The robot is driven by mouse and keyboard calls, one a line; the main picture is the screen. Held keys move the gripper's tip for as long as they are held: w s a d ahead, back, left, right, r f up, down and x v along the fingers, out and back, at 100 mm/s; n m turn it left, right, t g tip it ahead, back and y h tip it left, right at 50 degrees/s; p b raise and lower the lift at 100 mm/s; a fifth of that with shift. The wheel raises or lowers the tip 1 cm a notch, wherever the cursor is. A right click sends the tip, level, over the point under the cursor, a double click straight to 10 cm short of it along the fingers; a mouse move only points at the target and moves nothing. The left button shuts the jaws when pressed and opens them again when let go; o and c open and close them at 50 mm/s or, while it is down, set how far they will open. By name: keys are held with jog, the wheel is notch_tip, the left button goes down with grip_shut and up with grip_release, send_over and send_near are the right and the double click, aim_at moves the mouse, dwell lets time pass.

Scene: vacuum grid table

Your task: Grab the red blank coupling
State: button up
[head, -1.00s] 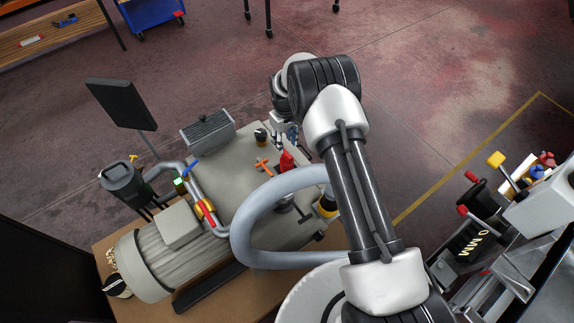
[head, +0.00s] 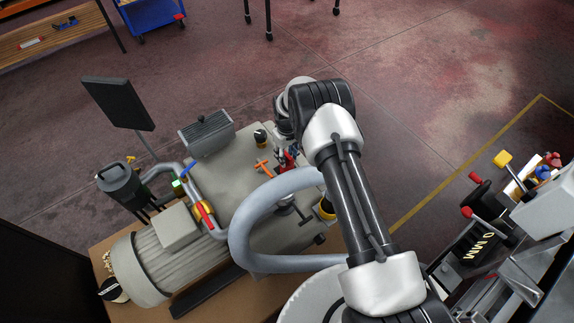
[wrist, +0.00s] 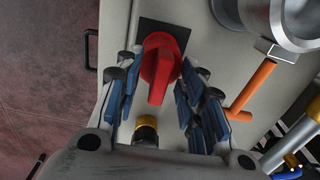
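A red part (wrist: 160,70) with a handle-like ridge sits on a black square plate in the wrist view. My gripper (wrist: 156,92) is open, with blue-padded fingers on both sides of the red part; a gap shows at least in part, and contact cannot be told. In the head view the same red part (head: 281,160) is partly hidden by my gripper (head: 289,154). A second red piece (head: 204,215) is on the bent grey pipe, beside yellow bands. I cannot tell from looks alone which red part is the blank coupling.
An orange handle (wrist: 250,90) lies right of my fingers, below a grey cylindrical fitting (wrist: 283,18). A yellow-black part (wrist: 146,130) is close under the gripper. A thick grey hose (head: 245,225) curves beside my arm. A dark panel (head: 117,103) stands at the machine's left.

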grip_shut()
dwell(0.7)
